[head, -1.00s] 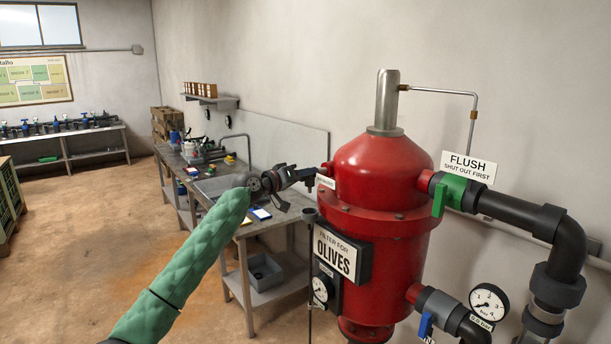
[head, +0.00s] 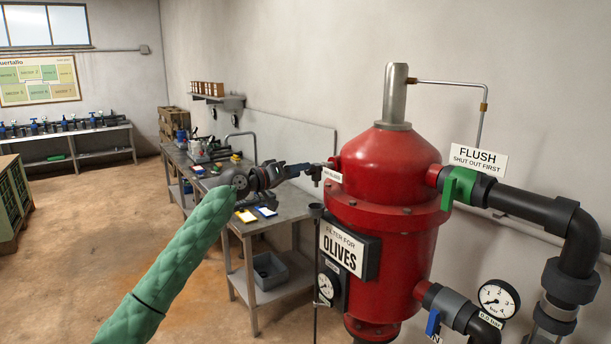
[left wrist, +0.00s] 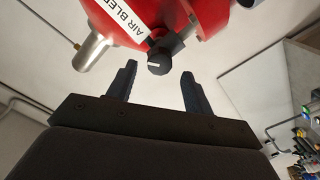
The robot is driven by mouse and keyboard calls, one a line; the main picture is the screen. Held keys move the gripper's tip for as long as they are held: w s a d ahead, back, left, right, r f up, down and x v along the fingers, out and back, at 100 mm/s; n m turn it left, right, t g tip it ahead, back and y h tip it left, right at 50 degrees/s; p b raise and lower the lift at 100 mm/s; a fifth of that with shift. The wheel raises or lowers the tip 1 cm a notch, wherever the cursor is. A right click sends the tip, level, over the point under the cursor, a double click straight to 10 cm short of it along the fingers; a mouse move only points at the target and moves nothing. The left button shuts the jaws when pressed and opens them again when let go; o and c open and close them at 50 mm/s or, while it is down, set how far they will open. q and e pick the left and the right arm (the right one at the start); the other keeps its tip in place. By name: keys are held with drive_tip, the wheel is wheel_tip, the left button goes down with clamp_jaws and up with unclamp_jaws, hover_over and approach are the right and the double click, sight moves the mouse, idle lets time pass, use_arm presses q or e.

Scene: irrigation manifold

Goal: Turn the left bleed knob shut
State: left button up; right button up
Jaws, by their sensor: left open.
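The bleed knob is small, dark and round with a white line on its face (left wrist: 158,64). It sits on a short fitting on the red filter tank (head: 385,215), by the white air bleed label (left wrist: 133,20). In the head view the knob (head: 317,172) is small, at the tank's upper left side. My left gripper (head: 303,168) is open and points at it from the left. In the left wrist view its two fingers (left wrist: 158,72) stand on either side of the knob with visible gaps. I cannot tell how deep the knob lies between them. My right gripper is not in view.
A green flush valve handle (head: 449,193) and black pipe are on the tank's right. An olives sign (head: 342,249) and gauge are on its front. The floor at left is open.

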use_arm(q)
drive_tip(key=shift+b+v, duration=0.35)
drive_tip(key=shift+v, duration=0.75)
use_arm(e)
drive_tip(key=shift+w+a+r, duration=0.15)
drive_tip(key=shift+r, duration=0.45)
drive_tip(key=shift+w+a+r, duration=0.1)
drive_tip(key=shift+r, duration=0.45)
use_arm(q)
drive_tip(key=shift+f, duration=0.1)
